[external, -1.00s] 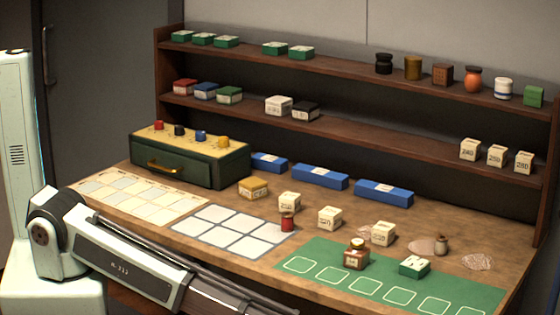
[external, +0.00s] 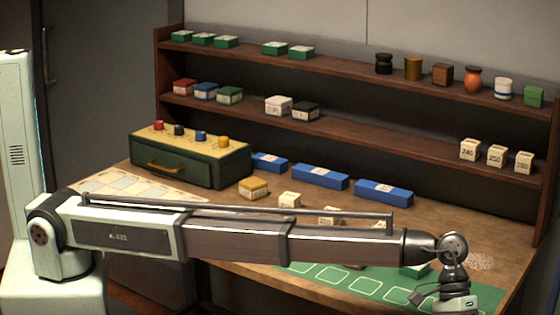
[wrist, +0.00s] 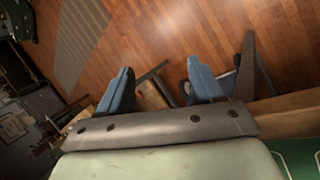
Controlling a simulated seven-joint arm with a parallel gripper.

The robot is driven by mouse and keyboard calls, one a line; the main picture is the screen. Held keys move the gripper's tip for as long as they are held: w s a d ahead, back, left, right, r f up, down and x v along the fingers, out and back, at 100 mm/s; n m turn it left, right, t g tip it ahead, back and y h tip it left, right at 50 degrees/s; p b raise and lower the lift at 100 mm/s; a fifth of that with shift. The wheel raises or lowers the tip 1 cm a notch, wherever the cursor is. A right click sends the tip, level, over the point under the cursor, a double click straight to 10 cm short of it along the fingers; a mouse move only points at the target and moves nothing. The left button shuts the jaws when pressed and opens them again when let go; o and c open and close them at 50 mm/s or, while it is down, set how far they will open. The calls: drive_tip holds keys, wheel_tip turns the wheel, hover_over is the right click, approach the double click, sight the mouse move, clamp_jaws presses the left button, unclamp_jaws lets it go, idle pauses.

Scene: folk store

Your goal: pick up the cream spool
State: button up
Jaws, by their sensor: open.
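I cannot make out a cream spool in any view now; my arm covers part of the table. Small spools in red, black, blue and yellow (external: 223,142) stand on top of the green drawer box (external: 190,173). My gripper (wrist: 160,85) is open and empty in the wrist view, with its two blue-grey fingers apart over the wooden floor. In the external view my wrist hangs down at the right front of the table, by the green mat (external: 365,286); the fingertips are not clear there.
Cream blocks (external: 289,200) and a yellow-topped box (external: 253,188) stand on the table, with blue boxes (external: 384,192) behind. A green box (external: 414,270) sits on the mat. Two shelves (external: 370,128) with goods rise at the back. Floor (wrist: 160,35) lies beyond the table edge.

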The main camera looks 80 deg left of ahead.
drive_tip(key=w+a+r+n+y, duration=0.2)
drive_tip(key=w+a+r, duration=0.3)
drive_tip(key=a, duration=1)
drive_tip(key=w+a+r+n+y, duration=0.2)
drive_tip(key=w+a+r, duration=0.2)
drive_tip(key=a, duration=1)
drive_tip(key=w+a+r+n+y, duration=0.2)
drive_tip(key=w+a+r, duration=0.3)
drive_tip(key=a, duration=1)
drive_tip(key=f, duration=0.9)
drive_tip(key=d+f, duration=0.1)
drive_tip(key=f, duration=0.3)
drive_tip(key=shift+s+f, duration=0.25)
drive_tip(key=shift+c, duration=0.4)
drive_tip(key=c, duration=1)
